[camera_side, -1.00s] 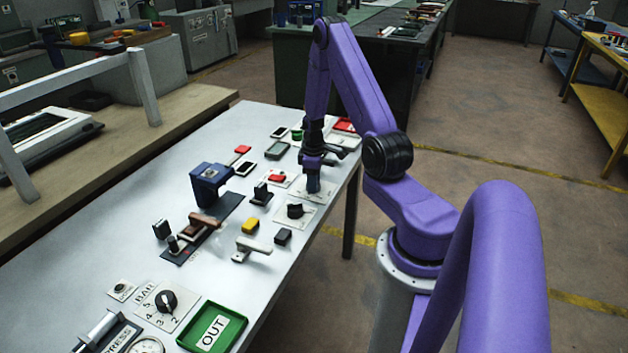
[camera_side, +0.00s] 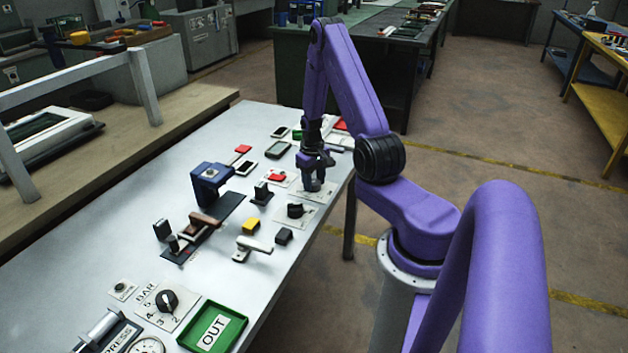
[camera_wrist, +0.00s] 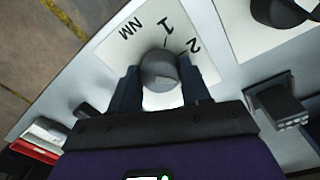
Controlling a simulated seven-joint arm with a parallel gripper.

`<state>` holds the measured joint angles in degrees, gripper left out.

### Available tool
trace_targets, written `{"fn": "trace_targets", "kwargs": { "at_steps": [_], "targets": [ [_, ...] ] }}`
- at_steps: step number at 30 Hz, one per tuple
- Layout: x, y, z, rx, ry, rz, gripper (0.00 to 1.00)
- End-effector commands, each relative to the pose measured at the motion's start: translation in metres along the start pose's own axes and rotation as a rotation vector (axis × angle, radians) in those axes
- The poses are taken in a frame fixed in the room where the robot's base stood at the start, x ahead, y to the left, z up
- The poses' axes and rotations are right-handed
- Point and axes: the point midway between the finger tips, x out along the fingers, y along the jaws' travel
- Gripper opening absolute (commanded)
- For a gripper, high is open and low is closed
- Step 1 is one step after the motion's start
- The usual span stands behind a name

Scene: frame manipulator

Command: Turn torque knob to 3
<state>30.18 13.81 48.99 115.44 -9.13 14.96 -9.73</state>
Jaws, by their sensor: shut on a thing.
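The torque knob (camera_wrist: 160,70) is a grey, rounded knob on a white plate (camera_wrist: 140,36) marked NM in the wrist view. The numerals 1 and 2 show beside it; the rest of the scale is hidden by my gripper. My gripper (camera_wrist: 160,84) has one dark finger on each side of the knob and is shut on it. In the side view my gripper (camera_side: 313,186) points down onto the white plate (camera_side: 328,192) near the table's right edge, and hides the knob. I cannot tell exactly which mark the knob points to.
A second dark knob (camera_side: 295,210) on its own plate sits just in front. A black switch block (camera_wrist: 277,104) stands close on the right in the wrist view. A BAR dial (camera_side: 166,301) and a green OUT tray (camera_side: 236,327) lie at the table's near end.

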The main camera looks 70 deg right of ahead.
Motion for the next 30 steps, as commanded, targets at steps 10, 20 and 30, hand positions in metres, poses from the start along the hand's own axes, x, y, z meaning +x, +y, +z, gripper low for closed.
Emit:
{"fn": "trace_targets", "kwargs": {
  "at_steps": [10,20,30],
  "targets": [
    [-0.0007,0.0005,-0.0002,0.025,0.0,0.0,0.17],
    [-0.0005,0.0004,-0.0001,0.023,0.0,0.0,0.73],
    [-0.0045,0.0003,-0.0005,0.021,0.0,0.001,0.73]
  ]
}}
